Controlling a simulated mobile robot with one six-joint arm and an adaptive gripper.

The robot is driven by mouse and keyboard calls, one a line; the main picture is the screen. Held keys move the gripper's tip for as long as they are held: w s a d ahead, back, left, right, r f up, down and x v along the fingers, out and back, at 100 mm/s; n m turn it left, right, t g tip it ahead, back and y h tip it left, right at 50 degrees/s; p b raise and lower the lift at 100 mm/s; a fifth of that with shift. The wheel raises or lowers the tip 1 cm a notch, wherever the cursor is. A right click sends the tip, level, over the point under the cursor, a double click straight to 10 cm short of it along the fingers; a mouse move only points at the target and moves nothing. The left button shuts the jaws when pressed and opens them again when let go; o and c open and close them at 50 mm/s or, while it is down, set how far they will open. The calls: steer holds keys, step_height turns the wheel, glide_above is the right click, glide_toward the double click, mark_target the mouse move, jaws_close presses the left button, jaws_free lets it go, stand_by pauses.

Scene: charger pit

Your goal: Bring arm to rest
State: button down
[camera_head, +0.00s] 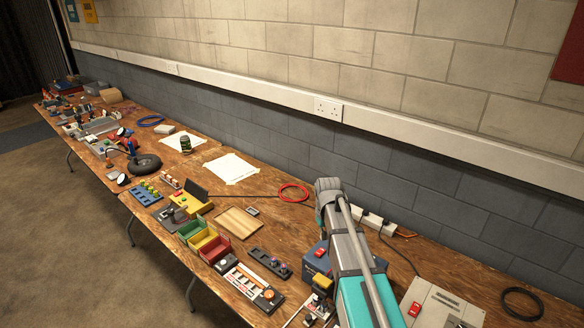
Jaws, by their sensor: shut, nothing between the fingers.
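My arm rises from the bottom edge, right of centre, in the head view. Its teal and grey link reaches up over the wooden workbench (285,225), ending in a grey joint near the back of the bench. My gripper cannot be made out; it is outside the picture or hidden behind the arm. Part of the bench and some items beneath the arm are hidden by it.
A white power strip (372,222) lies behind the arm. A grey box (440,305) stands to its right. A block wall closes the back.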

steer(key=s+m, duration=0.2)
steer(key=s, duration=1.5)
steer(key=shift+s+a+m, duration=0.25)
steer(key=shift+s+m, duration=0.15)
